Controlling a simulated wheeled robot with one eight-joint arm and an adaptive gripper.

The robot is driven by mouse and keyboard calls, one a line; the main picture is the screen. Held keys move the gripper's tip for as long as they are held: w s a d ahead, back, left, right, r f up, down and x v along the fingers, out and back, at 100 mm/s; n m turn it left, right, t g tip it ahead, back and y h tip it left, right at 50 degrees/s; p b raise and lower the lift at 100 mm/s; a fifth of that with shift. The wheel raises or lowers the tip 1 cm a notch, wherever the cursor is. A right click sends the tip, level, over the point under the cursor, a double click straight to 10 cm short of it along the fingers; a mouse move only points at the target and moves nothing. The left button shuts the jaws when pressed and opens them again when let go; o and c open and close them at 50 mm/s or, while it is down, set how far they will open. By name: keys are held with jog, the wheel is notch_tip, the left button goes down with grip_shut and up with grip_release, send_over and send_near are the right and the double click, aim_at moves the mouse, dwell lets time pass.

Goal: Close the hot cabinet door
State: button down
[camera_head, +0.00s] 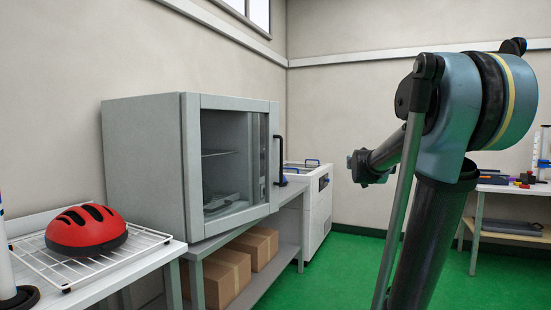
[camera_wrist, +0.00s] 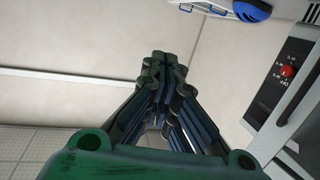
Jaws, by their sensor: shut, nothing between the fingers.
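The hot cabinet (camera_head: 142,160) is a grey box on a bench at the left in the head view. Its framed glass door (camera_head: 236,103) has a black upright handle (camera_head: 281,158) at its right edge. The door looks slightly ajar at the handle side, though the gap is hard to judge. My gripper (camera_head: 359,168) is to the right of the handle, apart from it in the picture. In the wrist view its fingers (camera_wrist: 164,60) are together and empty. A dark control panel with a red knob (camera_wrist: 286,71) shows at the right there.
A red helmet (camera_head: 86,229) lies on a wire rack (camera_head: 150,238) at front left. Cardboard boxes (camera_head: 222,283) sit under the bench. A white chest unit (camera_head: 318,205) stands beyond the cabinet. The green floor (camera_head: 345,270) between the benches is clear.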

jog(key=w+a+r+n+t+y, duration=0.2)
jog(key=w+a+r+n+y, duration=0.55)
jog(key=w+a, duration=0.5)
jog(key=n+g+y, duration=0.6)
jog(key=g+y, duration=0.4)
send_near(276, 154)
jog(key=x, duration=0.4)
jog(key=w+x, duration=0.1)
jog(key=x, duration=0.2)
jog(key=w+d+x, duration=0.1)
jog(key=x, duration=0.3)
jog(key=shift+w+a, duration=0.15)
jog(key=shift+w, duration=0.05)
